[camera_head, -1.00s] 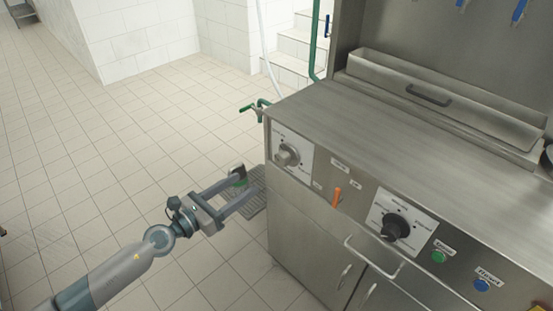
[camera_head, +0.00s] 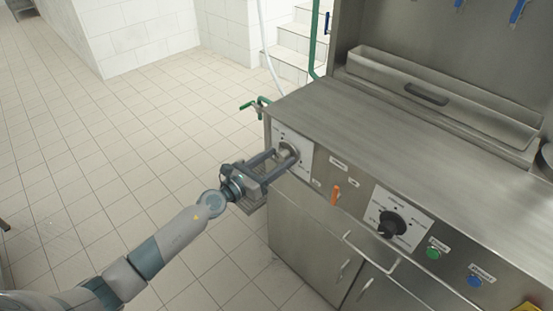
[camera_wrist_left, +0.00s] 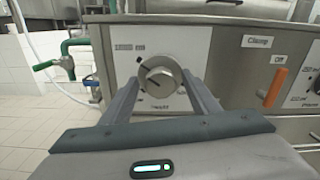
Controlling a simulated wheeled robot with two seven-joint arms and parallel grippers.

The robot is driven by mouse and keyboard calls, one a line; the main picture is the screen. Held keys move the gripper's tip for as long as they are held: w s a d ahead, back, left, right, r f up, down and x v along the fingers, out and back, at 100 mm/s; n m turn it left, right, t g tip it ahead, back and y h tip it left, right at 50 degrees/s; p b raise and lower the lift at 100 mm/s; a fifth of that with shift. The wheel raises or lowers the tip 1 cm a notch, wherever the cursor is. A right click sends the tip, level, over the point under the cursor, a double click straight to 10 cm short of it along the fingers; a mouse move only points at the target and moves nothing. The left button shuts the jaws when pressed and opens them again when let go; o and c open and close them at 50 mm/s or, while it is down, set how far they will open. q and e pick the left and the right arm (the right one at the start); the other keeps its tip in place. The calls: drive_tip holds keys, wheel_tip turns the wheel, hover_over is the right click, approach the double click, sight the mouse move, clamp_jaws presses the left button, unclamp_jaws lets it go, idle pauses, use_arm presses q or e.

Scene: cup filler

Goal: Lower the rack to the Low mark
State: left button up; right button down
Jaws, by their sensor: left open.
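A grey metal knob (camera_head: 289,151) sits on a white dial plate (camera_head: 302,147) at the left end of the machine's front panel. In the left wrist view the knob (camera_wrist_left: 160,76) has a dark pointer line slanting across its face, and small print that looks like "Height" is below it. My left gripper (camera_head: 280,158) is open, its fingers reaching to the panel on either side of the knob. The wrist view shows the fingers (camera_wrist_left: 160,92) flanking the knob's lower part with small gaps. No rack is clearly identifiable. My right gripper is out of view.
An orange lever (camera_head: 336,194) is right of the knob, under a label reading "Clamp". A black dial (camera_head: 392,224), a green button (camera_head: 433,253) and a blue button (camera_head: 475,281) follow further right. A green tap (camera_head: 258,105) juts out at the machine's left corner.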

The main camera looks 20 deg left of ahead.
use_arm(q)
drive_tip(key=c, duration=1)
drive_tip(key=shift+c, duration=0.2)
drive_tip(key=shift+n, duration=0.3)
drive_tip(key=shift+r+n+p, duration=0.1)
drive_tip(key=shift+n+p, duration=0.3)
drive_tip(key=shift+n, duration=0.4)
drive_tip(key=n+p, duration=0.3)
drive_tip(key=n, duration=0.5)
drive_tip(key=shift+w+a+n, duration=0.1)
drive_tip(key=shift+a+n, duration=0.05)
drive_tip(key=shift+n, duration=0.25)
drive_tip(key=n, duration=0.1)
drive_tip(key=n+p, duration=0.1)
drive_tip(key=n, duration=0.1)
drive_tip(key=n+p, duration=0.1)
drive_tip(key=n, duration=0.1)
drive_tip(key=shift+f, duration=0.3)
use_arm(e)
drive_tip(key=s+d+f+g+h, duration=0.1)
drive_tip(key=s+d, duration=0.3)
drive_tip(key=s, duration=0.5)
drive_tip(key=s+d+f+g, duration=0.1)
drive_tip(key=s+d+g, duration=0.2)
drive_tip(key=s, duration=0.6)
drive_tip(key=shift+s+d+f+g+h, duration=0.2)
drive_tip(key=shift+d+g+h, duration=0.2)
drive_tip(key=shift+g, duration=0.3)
